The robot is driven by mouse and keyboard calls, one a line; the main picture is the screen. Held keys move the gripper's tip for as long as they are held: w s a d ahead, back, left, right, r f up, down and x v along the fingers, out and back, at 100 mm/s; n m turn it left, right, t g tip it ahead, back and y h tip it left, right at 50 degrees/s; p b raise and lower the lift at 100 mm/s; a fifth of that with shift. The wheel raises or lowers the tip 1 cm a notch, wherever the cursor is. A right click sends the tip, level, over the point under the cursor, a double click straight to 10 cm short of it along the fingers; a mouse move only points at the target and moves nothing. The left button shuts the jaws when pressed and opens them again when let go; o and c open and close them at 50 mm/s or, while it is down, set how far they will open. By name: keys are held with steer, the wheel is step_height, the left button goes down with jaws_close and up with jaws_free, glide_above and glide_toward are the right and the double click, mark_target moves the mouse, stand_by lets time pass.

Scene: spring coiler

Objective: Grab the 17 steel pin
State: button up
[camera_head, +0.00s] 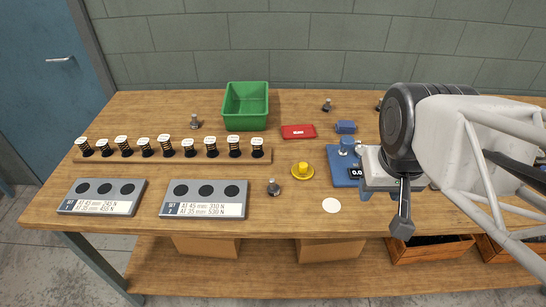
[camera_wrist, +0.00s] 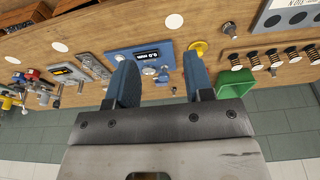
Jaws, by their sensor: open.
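Several small steel pins with dark parts stand on the bench in the head view: one (camera_head: 273,186) in front of the yellow piece, one (camera_head: 196,122) left of the green bin, and one (camera_head: 327,105) at the back. No number 17 is legible on any of them. My gripper (camera_head: 402,226) hangs above the bench's right part, in front of the blue gauge. In the wrist view, my gripper (camera_wrist: 160,62) has its two blue fingers apart, with nothing held between them. The blue gauge (camera_wrist: 118,53) lies beyond the fingers.
A spring rack (camera_head: 170,156) and two grey hole blocks (camera_head: 150,188) (camera_head: 240,211) fill the left side. The green bin (camera_head: 246,122), red tray (camera_head: 298,131), blue block (camera_head: 345,127), yellow piece (camera_head: 302,170) and white disc (camera_head: 331,205) occupy the middle. My arm hides the bench's right side.

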steer(key=w+a+f+m+g+y, duration=0.3)
steer(key=w+a+f+m+y, duration=0.65)
steer(key=a+f, duration=0.25)
steer(key=m+t+y, duration=0.3)
steer(key=m+t, duration=0.2)
steer(key=m, duration=0.7)
glide_toward(267, 190)
steer(key=shift+w+a+r, duration=0.15)
steer(key=shift+a+r, duration=0.25)
steer(key=shift+r, duration=0.2)
steer(key=shift+w+a+r, duration=0.2)
steer(key=shift+a+r, duration=0.2)
steer(key=shift+r, duration=0.2)
steer(key=shift+a, duration=0.1)
steer(key=shift+x, duration=1.2)
steer(key=shift+x, duration=2.6)
